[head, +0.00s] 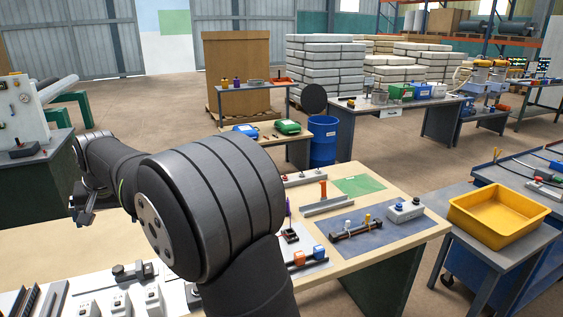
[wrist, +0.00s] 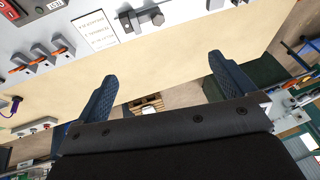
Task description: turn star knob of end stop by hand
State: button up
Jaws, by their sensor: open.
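A small grey end stop with a dark knob (wrist: 157,19) sits on a short bar at the top of the wrist view, beside a white printed label. What looks like the same end stop (head: 130,271) lies on the near left of the bench in the head view, left of my arm. The knob's star shape is too small to make out. My gripper (wrist: 163,72) is open, with its two blue-grey fingers wide apart and nothing between them. It is apart from the end stop, over the bench's edge.
White switch boxes (head: 121,303) stand close to the end stop. Orange-handled parts (wrist: 42,60) lie left of it in the wrist view. A blue mat (head: 375,240) with fittings and a yellow tray (head: 497,214) are at the right. My arm crosses the bench's middle.

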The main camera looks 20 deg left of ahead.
jog(key=c, duration=1.1)
jog(key=m+g+h, duration=0.1)
jog(key=m+h, duration=0.3)
jog(key=m, duration=1.5)
send_over(117, 268)
notch_tip(117, 268, down, 15)
jog(key=shift+r, duration=0.15)
jog(key=shift+d+f, duration=0.1)
jog(key=shift+f, duration=3.65)
jog(key=c, duration=0.8)
